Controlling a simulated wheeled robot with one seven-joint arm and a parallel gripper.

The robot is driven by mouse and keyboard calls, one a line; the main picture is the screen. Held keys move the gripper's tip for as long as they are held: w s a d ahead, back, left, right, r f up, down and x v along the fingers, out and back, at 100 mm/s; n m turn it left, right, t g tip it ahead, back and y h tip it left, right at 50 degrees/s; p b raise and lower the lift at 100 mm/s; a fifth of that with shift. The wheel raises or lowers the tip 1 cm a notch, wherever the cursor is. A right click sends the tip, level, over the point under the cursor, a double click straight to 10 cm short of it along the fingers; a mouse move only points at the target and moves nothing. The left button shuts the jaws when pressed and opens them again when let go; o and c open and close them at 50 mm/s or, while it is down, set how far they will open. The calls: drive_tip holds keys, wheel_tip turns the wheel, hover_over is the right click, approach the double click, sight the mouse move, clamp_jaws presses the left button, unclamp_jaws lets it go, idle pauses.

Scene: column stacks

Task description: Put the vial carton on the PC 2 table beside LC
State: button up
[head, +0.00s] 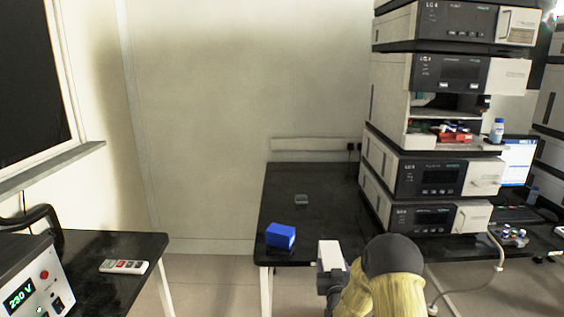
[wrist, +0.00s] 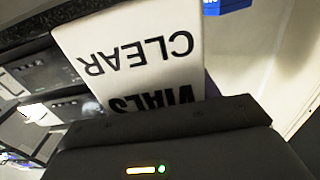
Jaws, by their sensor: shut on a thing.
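The vial carton (head: 331,254) is a white box. In the wrist view the carton (wrist: 135,55) fills the upper middle and carries the words CLEAR VIALS upside down. My gripper (head: 330,274) is shut on it. In the head view it holds the carton by the front edge of a black table (head: 320,185); the exact height and gap cannot be told. An LC stack (head: 410,110) of several grey and black modules marked LC 4 stands at the right of this table. No PC 2 label is readable.
A blue box (head: 280,236) sits at the table's front left corner. A small grey item (head: 301,200) lies farther back. Bare tabletop lies between them and the stack. A monitor (head: 517,163) stands at right. Another table (head: 105,265) at left bears a 230 V unit (head: 32,290).

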drive_tip(key=s+f, duration=1.5)
drive_tip(key=f, duration=0.3)
wheel_tip(320, 180, up, 17)
drive_tip(key=p, duration=1.7)
drive_tip(key=shift+w+a, duration=0.2)
drive_tip(key=shift+w, duration=0.15)
drive_tip(key=shift+d, duration=0.1)
drive_tip(key=shift+a, duration=0.25)
drive_tip(key=shift+d, duration=0.1)
